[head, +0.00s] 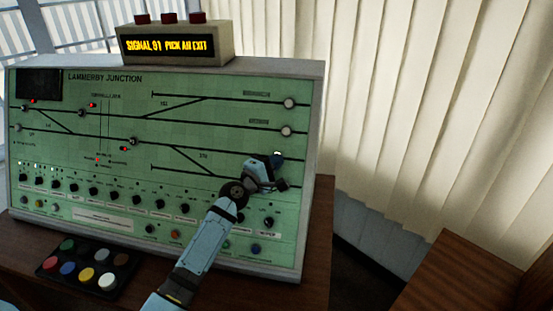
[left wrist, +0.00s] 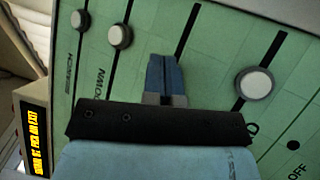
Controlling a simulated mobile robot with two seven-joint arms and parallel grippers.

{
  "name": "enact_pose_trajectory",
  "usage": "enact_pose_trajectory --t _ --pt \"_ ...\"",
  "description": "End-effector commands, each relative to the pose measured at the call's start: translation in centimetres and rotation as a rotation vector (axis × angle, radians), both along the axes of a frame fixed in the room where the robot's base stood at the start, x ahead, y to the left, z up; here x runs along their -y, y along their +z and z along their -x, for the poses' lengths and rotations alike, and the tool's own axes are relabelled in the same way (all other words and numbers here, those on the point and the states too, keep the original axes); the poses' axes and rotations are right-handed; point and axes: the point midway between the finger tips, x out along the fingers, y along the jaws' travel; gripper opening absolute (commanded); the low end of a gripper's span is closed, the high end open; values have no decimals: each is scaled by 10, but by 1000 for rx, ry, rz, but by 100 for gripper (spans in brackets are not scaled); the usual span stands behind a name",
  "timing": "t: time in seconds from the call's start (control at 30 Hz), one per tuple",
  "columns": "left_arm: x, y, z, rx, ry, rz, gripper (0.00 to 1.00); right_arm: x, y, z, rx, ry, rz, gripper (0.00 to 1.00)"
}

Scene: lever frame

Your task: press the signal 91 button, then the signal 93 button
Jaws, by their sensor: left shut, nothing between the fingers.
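The green control panel (head: 120,150) titled Lammerby Junction stands on a desk. Its track diagram carries small round pale buttons, including the upper right one (head: 289,103) and one below it (head: 286,131). I cannot read which are signal 91 and signal 93. My left gripper (head: 277,160) is shut and empty at the panel's right side, below these two. In the left wrist view its blue fingers (left wrist: 165,75) point at the panel between a larger white button (left wrist: 255,83) and two others (left wrist: 119,35). Contact with the panel cannot be told. My right gripper is not in view.
A display box (head: 175,45) on the panel reads "SIGNAL 91 PICK AN EXIT", with red knobs on top. A row of black knobs runs along the lower panel. A tray of coloured discs (head: 112,289) lies in front. Blinds hang at right.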

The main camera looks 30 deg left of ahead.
Motion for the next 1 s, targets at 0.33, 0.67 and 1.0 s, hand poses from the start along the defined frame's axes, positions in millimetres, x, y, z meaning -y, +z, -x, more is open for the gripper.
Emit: enact_pose_trajectory --t 0.33,0.67,1.0 --pt "3 7 10 -1 0 1 0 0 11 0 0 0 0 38" --pt "4 8 15 0 0 0 0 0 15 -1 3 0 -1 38" --pt "9 20 32 -1 0 0 0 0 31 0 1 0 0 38"
